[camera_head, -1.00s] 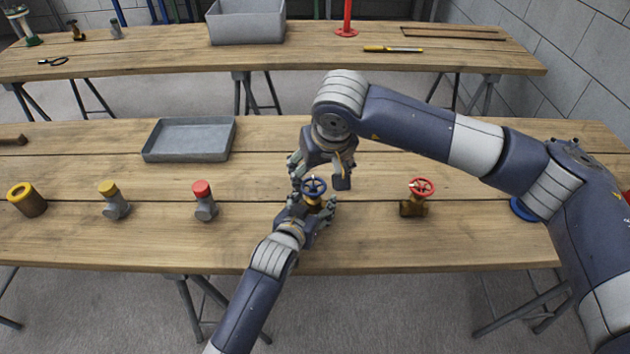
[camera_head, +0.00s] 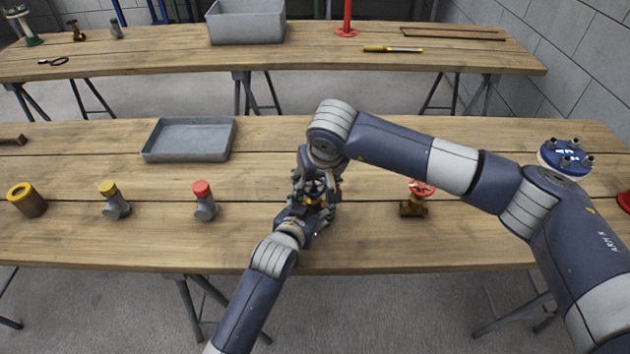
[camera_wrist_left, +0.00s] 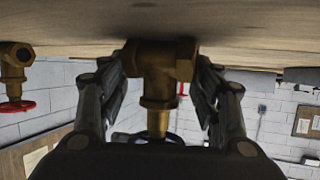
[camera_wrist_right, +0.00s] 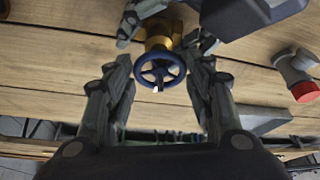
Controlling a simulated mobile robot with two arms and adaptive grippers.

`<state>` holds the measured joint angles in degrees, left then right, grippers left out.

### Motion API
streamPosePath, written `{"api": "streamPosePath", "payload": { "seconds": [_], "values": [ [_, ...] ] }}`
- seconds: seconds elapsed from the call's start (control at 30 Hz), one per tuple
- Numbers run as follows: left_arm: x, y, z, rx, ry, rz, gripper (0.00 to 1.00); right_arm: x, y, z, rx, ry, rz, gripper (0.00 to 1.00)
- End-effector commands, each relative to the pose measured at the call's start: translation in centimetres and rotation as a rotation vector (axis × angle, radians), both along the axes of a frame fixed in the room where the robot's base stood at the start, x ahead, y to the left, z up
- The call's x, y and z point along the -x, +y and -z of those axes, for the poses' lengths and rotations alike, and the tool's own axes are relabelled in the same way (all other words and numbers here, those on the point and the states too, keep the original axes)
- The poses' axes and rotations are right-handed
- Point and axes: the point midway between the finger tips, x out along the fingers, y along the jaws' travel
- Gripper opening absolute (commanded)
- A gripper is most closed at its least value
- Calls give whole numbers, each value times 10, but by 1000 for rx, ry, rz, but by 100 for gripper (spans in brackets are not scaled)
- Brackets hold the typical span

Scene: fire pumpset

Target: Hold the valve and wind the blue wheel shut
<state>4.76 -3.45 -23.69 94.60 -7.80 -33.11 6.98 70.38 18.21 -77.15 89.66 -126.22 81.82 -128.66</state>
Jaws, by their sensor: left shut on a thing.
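The brass valve with the blue wheel stands at the front middle of the near table, mostly covered by my grippers in the head view. In the left wrist view its brass body (camera_wrist_left: 158,80) is between the fingers of my left gripper (camera_wrist_left: 165,65), which is shut on it. In the right wrist view the blue wheel (camera_wrist_right: 159,72) faces my right gripper (camera_wrist_right: 160,66). The right gripper is open, one finger on each side of the wheel, with small gaps visible. In the head view the right gripper (camera_head: 316,180) is above the left gripper (camera_head: 308,210).
A valve with a red wheel (camera_head: 413,207) stands to the right. Fittings with red (camera_head: 202,188), yellow (camera_head: 108,187) and yellow (camera_head: 20,191) tops stand to the left. A grey tray (camera_head: 187,155) lies behind. A blue flanged part (camera_head: 562,155) is at the right.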

Motion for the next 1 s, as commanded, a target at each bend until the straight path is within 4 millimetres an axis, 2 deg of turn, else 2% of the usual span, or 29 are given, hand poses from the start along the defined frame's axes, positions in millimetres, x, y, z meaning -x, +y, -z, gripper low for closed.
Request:
{"api": "streamPosePath", "payload": {
  "seconds": [0.27,0.47,1.0],
  "values": [
    [-1,-1,-3,3,-6,1,13,0,0,0,0,0,17,25],
    [-1,-1,-3,3,-6,1,13,0,2,0,2,1,94,25],
    [-1,-1,-4,2,-8,1,13,-1,7,-1,5,-2,566,25]
  ]
}}
